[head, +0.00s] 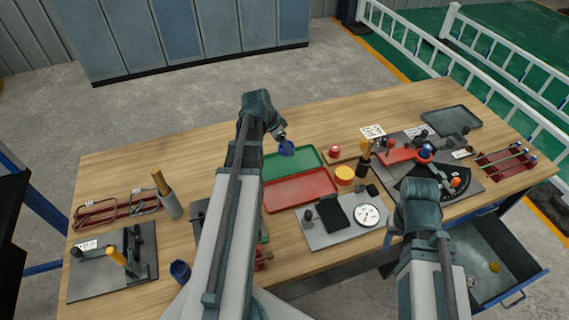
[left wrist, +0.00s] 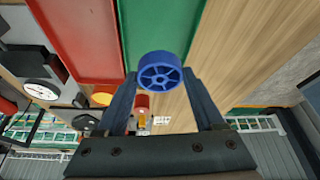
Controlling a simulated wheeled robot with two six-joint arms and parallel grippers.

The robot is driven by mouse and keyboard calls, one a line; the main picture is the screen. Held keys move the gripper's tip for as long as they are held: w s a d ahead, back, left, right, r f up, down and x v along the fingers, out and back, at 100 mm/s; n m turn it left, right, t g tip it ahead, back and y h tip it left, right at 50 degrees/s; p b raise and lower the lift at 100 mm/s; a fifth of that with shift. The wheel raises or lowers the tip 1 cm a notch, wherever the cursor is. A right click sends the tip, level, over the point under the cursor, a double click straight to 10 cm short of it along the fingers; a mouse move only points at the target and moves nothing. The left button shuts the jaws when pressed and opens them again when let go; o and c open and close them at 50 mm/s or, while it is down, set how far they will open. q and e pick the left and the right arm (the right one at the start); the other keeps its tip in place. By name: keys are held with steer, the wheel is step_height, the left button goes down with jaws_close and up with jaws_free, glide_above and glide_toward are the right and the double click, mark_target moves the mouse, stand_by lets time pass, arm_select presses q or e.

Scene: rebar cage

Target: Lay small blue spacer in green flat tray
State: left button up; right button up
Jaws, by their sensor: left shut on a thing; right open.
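The small blue spacer (head: 287,148) is a short spoked ring. My left gripper (head: 283,138) is shut on it, and the left wrist view shows the spacer (left wrist: 160,70) between the fingertips. It is held up near the back part of the green flat tray (head: 290,163). The green tray also shows in the left wrist view (left wrist: 158,22), beyond the spacer. I cannot tell the exact height over the tray. My right gripper (head: 392,232) is open at the table's front right, its fingers hard to make out beside my arm.
A red tray (head: 300,192) lies in front of the green one. A yellow disc (head: 345,173), a red cap (head: 334,152) and a gauge plate (head: 322,233) are to the right. A blue cup (head: 180,270) is at front left. An open drawer (head: 495,268) juts out at right.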

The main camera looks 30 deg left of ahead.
arm_select(q)
steer(key=shift+f+b, duration=3.2)
steer(key=shift+f, duration=0.65)
steer(key=shift+r, duration=0.15)
steer(key=o, duration=1.3)
